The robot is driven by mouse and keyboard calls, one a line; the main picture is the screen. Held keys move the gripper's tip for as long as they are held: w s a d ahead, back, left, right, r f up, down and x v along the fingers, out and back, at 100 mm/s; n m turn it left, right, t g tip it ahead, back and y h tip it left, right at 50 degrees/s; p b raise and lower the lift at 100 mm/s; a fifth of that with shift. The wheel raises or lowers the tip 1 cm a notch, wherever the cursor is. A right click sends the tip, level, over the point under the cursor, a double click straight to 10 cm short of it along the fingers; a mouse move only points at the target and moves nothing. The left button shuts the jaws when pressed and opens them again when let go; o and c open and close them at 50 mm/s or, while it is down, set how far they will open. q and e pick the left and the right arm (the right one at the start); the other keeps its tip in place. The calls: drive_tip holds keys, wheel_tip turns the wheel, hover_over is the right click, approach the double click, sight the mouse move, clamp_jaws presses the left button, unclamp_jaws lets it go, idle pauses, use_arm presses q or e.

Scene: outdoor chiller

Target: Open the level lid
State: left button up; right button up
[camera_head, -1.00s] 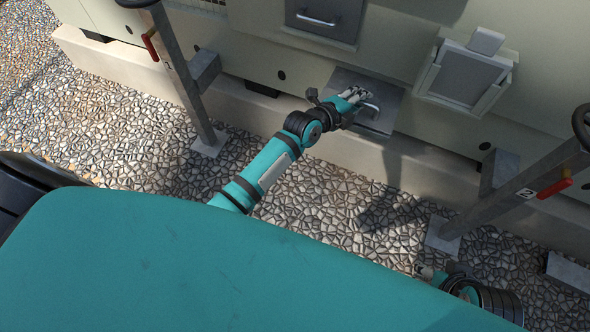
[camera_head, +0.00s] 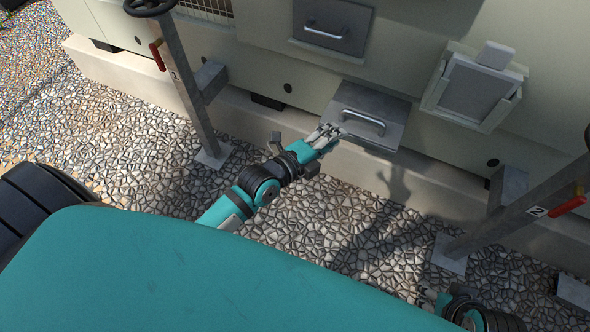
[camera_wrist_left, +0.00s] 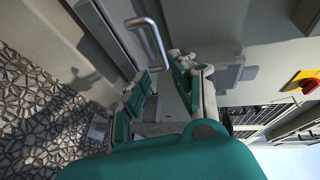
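A grey metal lid (camera_head: 372,103) with a bar handle (camera_head: 362,122) is on the lower wall of the pale unit. The handle also shows ahead in the left wrist view (camera_wrist_left: 150,38). I cannot tell whether the lid is ajar. My left gripper (camera_head: 328,134) is just in front and left of the handle, apart from it. Its fingers (camera_wrist_left: 168,82) are spread with nothing between them. My right gripper (camera_head: 428,297) is low at the bottom right, partly hidden, and far from the lid.
A second grey panel with a handle (camera_head: 334,24) is above the lid. A box-framed panel (camera_head: 476,94) stands out to the right. Metal posts with red levers rise at left (camera_head: 188,90) and right (camera_head: 520,212). Gravel ground (camera_head: 120,135) is open in front.

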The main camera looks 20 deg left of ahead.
use_arm(q)
drive_tip(key=p+v, duration=0.1)
drive_tip(key=v, duration=0.4)
drive_tip(key=s+a+f+n+g+y+p, duration=0.1)
drive_tip(key=a+f+n+p, duration=0.1)
drive_tip(key=f, duration=0.3)
drive_tip(key=s+a+f+n+g+y+p, duration=0.1)
drive_tip(key=a+f+n+g+p, duration=0.1)
drive_tip(key=f+n+p, duration=0.2)
drive_tip(key=shift+s+f+y+p, duration=0.3)
drive_tip(key=shift+f+y+p, duration=0.1)
drive_tip(key=shift+f, duration=0.55)
use_arm(e)
wheel_tip(320, 180, up, 8)
